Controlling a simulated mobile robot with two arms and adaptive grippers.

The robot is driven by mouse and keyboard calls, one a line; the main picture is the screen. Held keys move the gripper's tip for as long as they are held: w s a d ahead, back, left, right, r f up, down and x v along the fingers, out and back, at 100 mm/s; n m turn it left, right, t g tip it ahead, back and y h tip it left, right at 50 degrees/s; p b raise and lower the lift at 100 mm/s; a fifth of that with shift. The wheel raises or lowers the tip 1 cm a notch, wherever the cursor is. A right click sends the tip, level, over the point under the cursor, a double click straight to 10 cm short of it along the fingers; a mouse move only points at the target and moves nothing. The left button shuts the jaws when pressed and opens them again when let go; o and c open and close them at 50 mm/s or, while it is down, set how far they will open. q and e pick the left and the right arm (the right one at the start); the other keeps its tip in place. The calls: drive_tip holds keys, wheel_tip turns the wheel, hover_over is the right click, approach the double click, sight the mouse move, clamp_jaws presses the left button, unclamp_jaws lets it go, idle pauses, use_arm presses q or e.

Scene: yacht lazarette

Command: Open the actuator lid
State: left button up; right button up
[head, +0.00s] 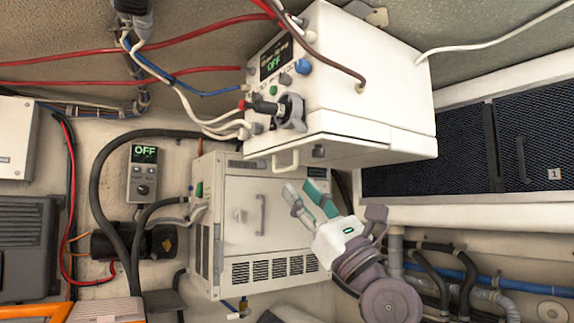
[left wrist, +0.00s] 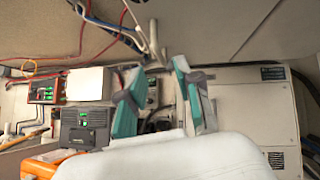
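A white box (head: 360,75) with an OFF display and a dark lever hangs at the upper middle of the head view. A pale handle (head: 286,160) sits on its lower front. Below it stands a second white cabinet (head: 235,235) with an upright handle (head: 260,215) and vent slots. Both fronts look closed; I cannot tell which is the actuator lid. My left gripper (head: 302,187) is in front of the lower cabinet, below the upper box. In the left wrist view its teal fingers (left wrist: 156,72) are apart with nothing clearly between them. My right gripper is not in view.
Black hoses (head: 95,190) and red cables loop at the left beside a small OFF controller (head: 144,172). A dark mesh panel (head: 430,150) fills the right wall. Pipes (head: 480,275) run at the lower right. A grey unit (head: 28,245) stands at the left.

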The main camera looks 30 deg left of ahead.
use_arm(q)
drive_tip(key=p+x, duration=0.1)
drive_tip(key=x, duration=0.4)
drive_tip(key=shift+a+r, duration=0.2)
drive_tip(key=shift+w, duration=0.1)
clamp_jaws()
